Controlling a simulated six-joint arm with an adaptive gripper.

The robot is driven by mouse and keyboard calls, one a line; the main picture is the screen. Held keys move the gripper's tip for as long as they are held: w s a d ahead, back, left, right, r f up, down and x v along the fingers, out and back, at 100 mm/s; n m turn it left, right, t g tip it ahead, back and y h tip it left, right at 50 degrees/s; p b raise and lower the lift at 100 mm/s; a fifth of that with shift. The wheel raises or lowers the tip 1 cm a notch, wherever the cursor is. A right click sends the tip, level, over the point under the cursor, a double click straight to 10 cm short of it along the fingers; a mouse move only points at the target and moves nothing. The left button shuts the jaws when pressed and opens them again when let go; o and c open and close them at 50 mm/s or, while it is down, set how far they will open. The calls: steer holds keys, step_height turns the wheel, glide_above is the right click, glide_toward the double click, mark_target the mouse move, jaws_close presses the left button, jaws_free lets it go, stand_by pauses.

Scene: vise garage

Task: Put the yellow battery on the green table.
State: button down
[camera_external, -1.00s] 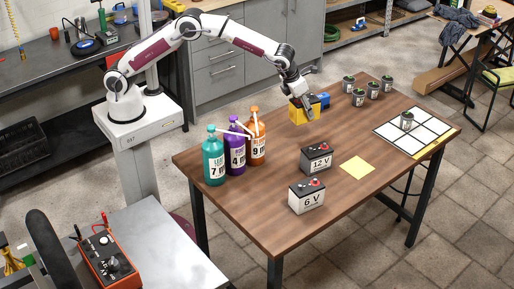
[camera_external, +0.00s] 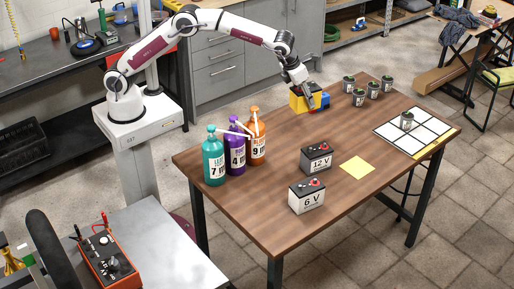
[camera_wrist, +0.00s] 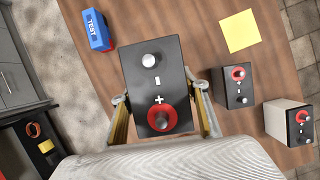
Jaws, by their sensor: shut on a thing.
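The yellow battery (camera_external: 297,103) is in my gripper (camera_external: 309,100), at the far side of the brown wooden table (camera_external: 265,195), and appears raised a little above it. In the wrist view, the battery's dark top (camera_wrist: 155,85) has a grey terminal and a red-ringed terminal. The gripper fingers (camera_wrist: 161,112) close on its two sides. No table with a clearly green top is in view.
A blue tester (camera_wrist: 96,30) lies beside the battery. Teal (camera_external: 214,160), purple (camera_external: 236,150) and orange (camera_external: 256,140) bottles stand at the left. The 12 V (camera_external: 317,158) and 6 V (camera_external: 307,195) batteries and a yellow note (camera_external: 357,170) are nearer.

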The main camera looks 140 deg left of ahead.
steer(key=w+d+m+t, duration=0.2)
steer(key=w+d+m, duration=0.2)
steer(key=w+d, duration=1)
steer(key=w+d+m+t+h, duration=0.15)
steer(key=w+d+m, duration=0.25)
steer(key=d, duration=1.5)
steer(key=w+d+m+h, duration=0.2)
steer(key=w+d+m, duration=0.25)
steer(key=d, duration=1.45)
steer(key=s+d+m, duration=0.2)
steer(key=d+m, duration=0.1)
steer(key=d, duration=1.5)
step_height(320, 180, down, 13)
steer(key=shift+w+a+h, duration=0.3)
steer(key=shift+h, duration=0.15)
steer(key=shift+r, duration=0.1)
glide_toward(188, 275)
steer(key=shift+w, duration=0.85)
steer(key=shift+f, duration=0.2)
steer(key=shift+f, duration=1.75)
